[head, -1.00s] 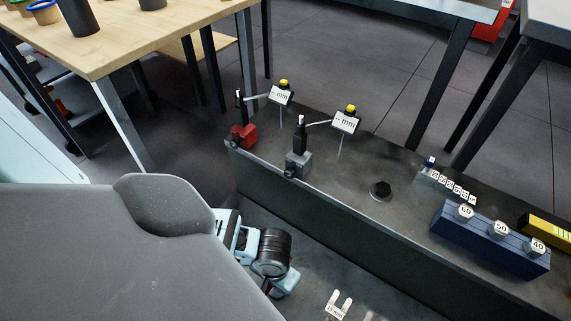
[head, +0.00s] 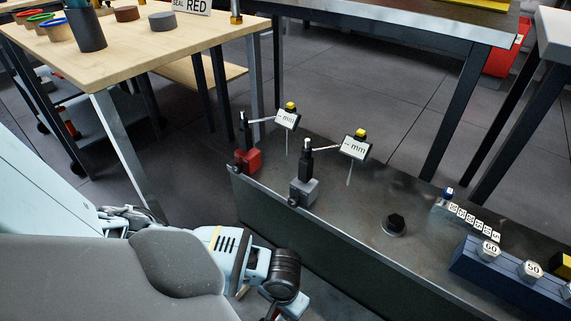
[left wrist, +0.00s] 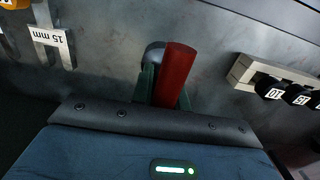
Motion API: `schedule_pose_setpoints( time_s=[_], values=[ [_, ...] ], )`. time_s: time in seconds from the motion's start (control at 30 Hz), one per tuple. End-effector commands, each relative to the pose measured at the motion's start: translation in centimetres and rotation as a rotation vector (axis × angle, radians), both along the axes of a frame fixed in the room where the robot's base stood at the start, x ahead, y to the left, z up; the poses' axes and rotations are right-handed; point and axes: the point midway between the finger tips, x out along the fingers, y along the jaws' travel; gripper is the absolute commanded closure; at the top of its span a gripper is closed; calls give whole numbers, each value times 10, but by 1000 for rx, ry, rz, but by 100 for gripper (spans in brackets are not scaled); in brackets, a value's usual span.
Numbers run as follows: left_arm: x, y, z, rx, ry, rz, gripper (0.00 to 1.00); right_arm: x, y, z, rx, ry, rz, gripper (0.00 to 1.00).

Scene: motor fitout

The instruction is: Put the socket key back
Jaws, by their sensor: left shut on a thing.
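My left gripper (left wrist: 166,95) is shut on a red-handled tool with a rounded grey part beside it, which looks like the socket key (left wrist: 176,72). Its lower part is hidden behind the gripper body. Below it in the left wrist view is a grey metal surface; I cannot tell whether the tool touches it. In the head view my left arm comes in from the left and its wrist is at the bottom middle, with the fingers hidden. My right gripper is not in view.
A wooden table (head: 150,50) stands behind.

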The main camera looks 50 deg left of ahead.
Motion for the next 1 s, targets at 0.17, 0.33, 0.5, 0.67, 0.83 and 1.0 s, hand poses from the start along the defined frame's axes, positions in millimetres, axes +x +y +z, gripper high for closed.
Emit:
schedule_pose_setpoints(
  time_s=[0.17,0.33,0.5,0.67,0.83,1.0],
  values=[
    [1,0,3,0,-4,0,100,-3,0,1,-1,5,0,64],
    [1,0,-1,0,-3,1,100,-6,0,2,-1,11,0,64],
    [1,0,-1,1,-3,0,63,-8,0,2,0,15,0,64],
    [1,0,-1,1,-3,0,62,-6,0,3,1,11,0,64],
    [1,0,0,1,-3,0,62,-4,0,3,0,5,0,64],
    [1,0,20,-1,-5,1,62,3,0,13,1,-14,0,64]
  ],
)
